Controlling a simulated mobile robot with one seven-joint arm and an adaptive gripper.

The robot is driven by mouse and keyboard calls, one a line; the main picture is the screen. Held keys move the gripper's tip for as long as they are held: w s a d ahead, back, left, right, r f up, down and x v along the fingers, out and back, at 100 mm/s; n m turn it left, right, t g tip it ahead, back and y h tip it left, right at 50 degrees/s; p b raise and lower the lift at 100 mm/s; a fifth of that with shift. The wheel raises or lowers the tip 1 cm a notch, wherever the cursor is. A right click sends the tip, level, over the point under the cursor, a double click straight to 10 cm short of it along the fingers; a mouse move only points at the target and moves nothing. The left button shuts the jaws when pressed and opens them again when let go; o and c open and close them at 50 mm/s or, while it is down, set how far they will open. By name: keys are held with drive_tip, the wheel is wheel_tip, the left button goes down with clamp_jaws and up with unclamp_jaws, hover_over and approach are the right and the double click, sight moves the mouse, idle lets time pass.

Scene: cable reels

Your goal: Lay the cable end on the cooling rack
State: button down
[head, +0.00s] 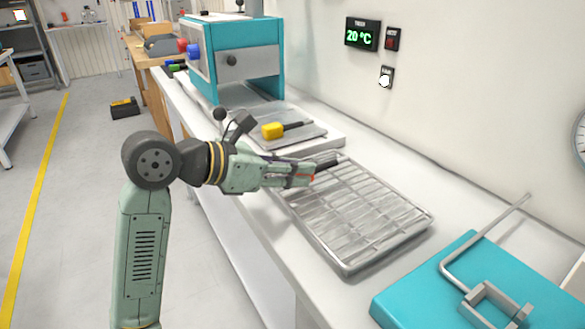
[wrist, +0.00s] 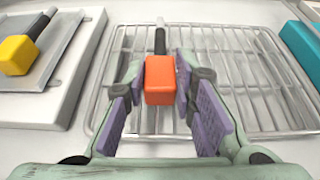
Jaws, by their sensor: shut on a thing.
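The cable end is an orange block (wrist: 160,84) with a dark rod (wrist: 160,40) pointing away from my wrist. My gripper (head: 308,174) is shut on the orange block, with its fingers on either side in the wrist view. In the head view the fingers mostly hide the block, and the dark rod (head: 326,165) sticks out past them. The cooling rack (head: 365,215) is a metal wire grid on the bench. The cable end is over the rack's far-left part in the head view; I cannot tell whether it touches the wires.
A yellow block with a dark rod (head: 273,131) lies on a metal tray (head: 310,133) on a white slab, beyond the rack. A teal oven-like box (head: 245,65) stands farther back. A teal block with a metal handle (head: 390,303) is at the near right. Most of the rack is bare.

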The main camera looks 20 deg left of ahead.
drive_tip(key=shift+f, duration=0.3)
drive_tip(key=c, duration=1.2)
unclamp_jaws()
drive_tip(key=shift+r, duration=0.1)
drive_tip(key=shift+c, duration=0.2)
drive_tip(key=v, duration=1.2)
wheel_tip(320, 180, up, 11)
drive_tip(key=p, duration=0.5)
drive_tip(key=shift+p, duration=0.35)
drive_tip(key=shift+d+r, duration=0.1)
drive_tip(key=shift+r, duration=0.05)
